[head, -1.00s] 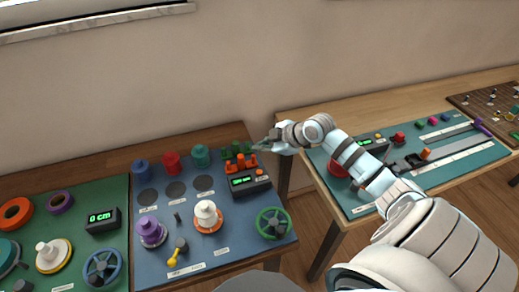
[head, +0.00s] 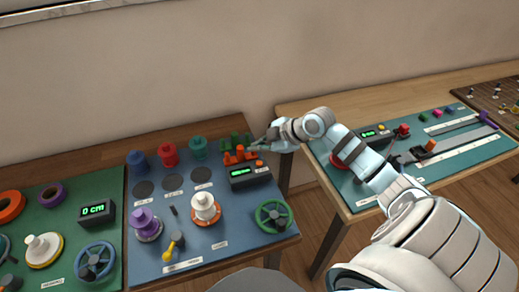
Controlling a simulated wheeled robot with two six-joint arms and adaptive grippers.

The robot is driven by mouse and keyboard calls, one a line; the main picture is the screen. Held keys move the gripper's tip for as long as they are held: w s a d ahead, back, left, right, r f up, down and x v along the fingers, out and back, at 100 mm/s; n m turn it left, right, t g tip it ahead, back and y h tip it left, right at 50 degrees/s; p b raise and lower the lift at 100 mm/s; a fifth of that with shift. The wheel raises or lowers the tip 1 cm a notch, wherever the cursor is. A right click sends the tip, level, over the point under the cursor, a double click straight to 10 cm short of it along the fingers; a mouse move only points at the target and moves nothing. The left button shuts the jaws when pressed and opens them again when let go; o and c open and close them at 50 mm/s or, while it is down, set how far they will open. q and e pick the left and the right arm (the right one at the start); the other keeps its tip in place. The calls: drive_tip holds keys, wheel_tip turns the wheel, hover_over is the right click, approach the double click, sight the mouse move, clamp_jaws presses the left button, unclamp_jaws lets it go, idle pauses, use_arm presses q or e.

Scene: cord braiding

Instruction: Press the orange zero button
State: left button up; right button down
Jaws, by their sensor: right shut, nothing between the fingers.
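The orange zero button (head: 259,163) is a small round cap on top of a dark display box (head: 250,176) with green digits. The box sits at the back right of the blue mat. My right gripper (head: 254,148) reaches in from the right and is shut and empty. Its tips are just behind and above the button in the picture, near an orange pegged piece (head: 240,155). I see a gap between tips and button; the exact height is hard to tell. My left gripper is out of view.
Green pegs (head: 235,140) stand behind the orange piece. A green handwheel (head: 273,215) and a white spool (head: 205,207) are in front. Purple, blue, red and teal spools stand to the left. A second table (head: 290,112) is to the right, under my right arm.

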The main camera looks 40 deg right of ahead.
sight(259, 165)
wheel_tip(259, 165, down, 3)
drive_tip(key=shift+f+b, duration=0.1)
drive_tip(key=shift+b, duration=0.75)
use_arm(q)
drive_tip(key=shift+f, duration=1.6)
use_arm(e)
drive_tip(key=shift+f, duration=0.45)
use_arm(q)
drive_tip(key=shift+b, duration=0.3)
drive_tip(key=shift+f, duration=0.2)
use_arm(e)
drive_tip(key=shift+f, duration=0.4)
use_arm(q)
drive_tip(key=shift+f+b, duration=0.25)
drive_tip(key=shift+b, duration=0.15)
use_arm(e)
drive_tip(key=shift+f, duration=0.4)
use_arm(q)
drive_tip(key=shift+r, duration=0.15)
use_arm(e)
drive_tip(key=shift+r, duration=0.15)
use_arm(q)
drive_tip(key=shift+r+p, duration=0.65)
drive_tip(key=shift+p, duration=0.15)
use_arm(e)
drive_tip(key=shift+r, duration=0.7)
